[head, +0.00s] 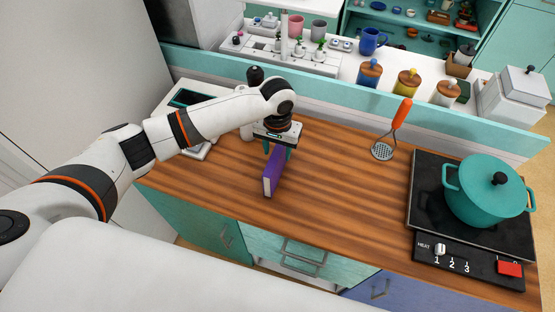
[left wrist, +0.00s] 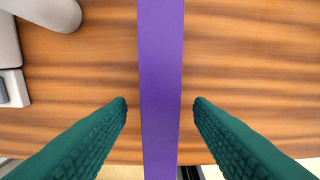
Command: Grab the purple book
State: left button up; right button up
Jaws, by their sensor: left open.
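The purple book (head: 273,172) stands upright on its edge on the wooden counter, near the front edge. My left gripper (head: 277,150) is directly above and around the top of the book in the head view. In the left wrist view the book (left wrist: 161,80) runs as a narrow purple strip from top to bottom. The green fingers of my left gripper (left wrist: 160,101) are open, one on each side of the book, with a gap to it on both sides. My right gripper is not in view.
A teal pot (head: 484,192) sits on a black hotplate (head: 428,212) at the right. A white device (head: 197,152) lies left of the book. The counter's middle is clear.

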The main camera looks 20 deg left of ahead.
pick_arm(q)
jog(key=shift+f, duration=0.75)
grip_shut()
jog(key=shift+r, duration=0.15)
